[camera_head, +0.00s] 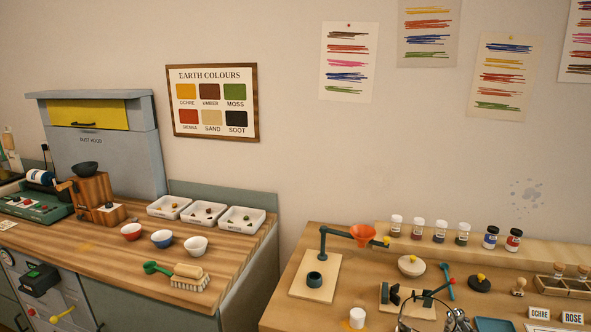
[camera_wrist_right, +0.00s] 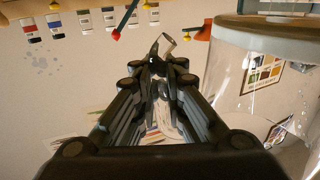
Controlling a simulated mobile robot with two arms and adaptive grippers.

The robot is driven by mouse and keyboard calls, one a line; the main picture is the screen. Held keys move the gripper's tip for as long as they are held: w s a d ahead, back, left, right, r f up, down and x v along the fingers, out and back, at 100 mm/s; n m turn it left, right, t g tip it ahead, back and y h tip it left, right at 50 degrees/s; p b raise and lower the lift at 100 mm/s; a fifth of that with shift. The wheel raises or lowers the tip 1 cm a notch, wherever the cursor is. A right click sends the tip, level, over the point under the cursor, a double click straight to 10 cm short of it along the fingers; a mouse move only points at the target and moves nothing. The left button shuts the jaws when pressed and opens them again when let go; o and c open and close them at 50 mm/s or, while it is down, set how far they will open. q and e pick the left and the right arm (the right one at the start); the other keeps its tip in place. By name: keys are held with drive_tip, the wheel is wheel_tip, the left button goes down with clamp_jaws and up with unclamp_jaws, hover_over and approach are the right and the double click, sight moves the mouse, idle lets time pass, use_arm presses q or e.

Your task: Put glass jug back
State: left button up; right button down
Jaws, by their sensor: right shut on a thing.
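The clear glass jug (camera_wrist_right: 255,75) fills the right side of the right wrist view, close beside my right gripper (camera_wrist_right: 160,65). Its body is see-through and looks empty. The gripper is shut on the jug, seemingly at its handle, but the fingers hide most of the grip. In the head view the jug (camera_head: 421,318) shows only partly at the bottom edge, in front of the right-hand table, with my right gripper (camera_head: 459,319) at its right side. My left gripper is not in view.
The right-hand table (camera_head: 300,312) holds a funnel stand (camera_head: 320,270), a white candle-like cylinder (camera_head: 357,317), a pale bowl (camera_head: 411,265) and a small balance-like stand (camera_head: 405,303). Several jars (camera_head: 440,231) line the back ledge. A gap separates it from the left counter (camera_head: 100,255).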

drive_tip(key=s+a+f+y, duration=0.1)
drive_tip(key=s+a+f, duration=0.2)
drive_tip(key=s+a, duration=0.65)
drive_tip(key=s+a+r, duration=0.4)
drive_tip(key=s, duration=0.3)
drive_tip(key=s+a+r+h+b, duration=0.1)
drive_tip(key=s+a+r, duration=0.4)
drive_tip(key=s, duration=0.2)
drive_tip(key=shift+a, duration=0.25)
drive_tip(key=shift+r, duration=0.1)
